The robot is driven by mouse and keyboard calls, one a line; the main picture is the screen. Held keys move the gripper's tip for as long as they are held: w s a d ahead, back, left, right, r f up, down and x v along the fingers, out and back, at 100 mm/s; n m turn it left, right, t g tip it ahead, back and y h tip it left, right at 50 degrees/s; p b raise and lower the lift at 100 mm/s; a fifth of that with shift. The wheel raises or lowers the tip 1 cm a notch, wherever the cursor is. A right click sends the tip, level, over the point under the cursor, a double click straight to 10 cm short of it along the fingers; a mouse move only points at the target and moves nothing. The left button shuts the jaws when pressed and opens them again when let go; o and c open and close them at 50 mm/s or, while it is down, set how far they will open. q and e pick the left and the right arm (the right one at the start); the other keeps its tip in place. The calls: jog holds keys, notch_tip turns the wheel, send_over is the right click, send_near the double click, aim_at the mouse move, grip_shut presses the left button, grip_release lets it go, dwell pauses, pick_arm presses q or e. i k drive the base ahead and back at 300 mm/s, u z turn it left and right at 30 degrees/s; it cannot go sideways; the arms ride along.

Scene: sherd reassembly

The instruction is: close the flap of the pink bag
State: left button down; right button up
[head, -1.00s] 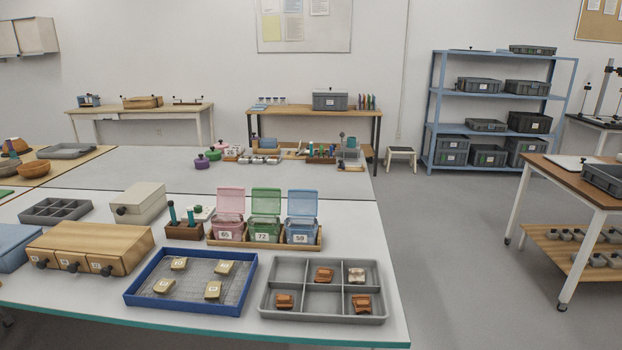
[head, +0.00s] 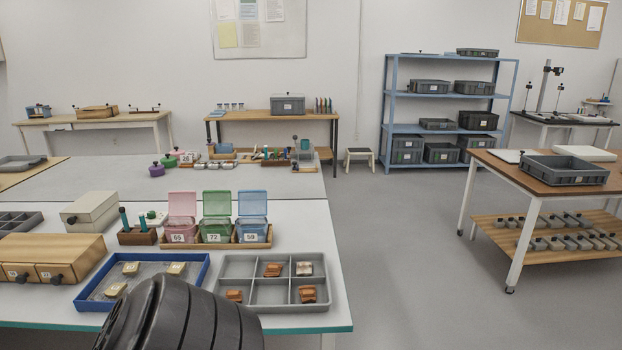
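The pink bag (head: 181,229) is a small translucent pink container labelled 65. It stands upright at the left of a row of three in a wooden tray (head: 215,245). Its flap (head: 182,203) stands open and upright behind it. Next to it are the green bag (head: 216,228) labelled 72 and the blue bag (head: 252,227) labelled 59, both with their flaps up. A dark rounded part of my own arm shows at the bottom of the head view, in front of the blue tray. Neither of my grippers is visible.
A blue mesh tray (head: 92,304) with sherds and a grey divided tray (head: 322,260) lie in front of the bags. A brown block with teal-topped tools (head: 138,236) stands close left of the pink bag. Open floor lies right of the table.

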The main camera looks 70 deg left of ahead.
aim_at(181, 203)
jog(key=z, duration=0.5)
jog(key=k, duration=2)
jog(key=u, duration=1.95)
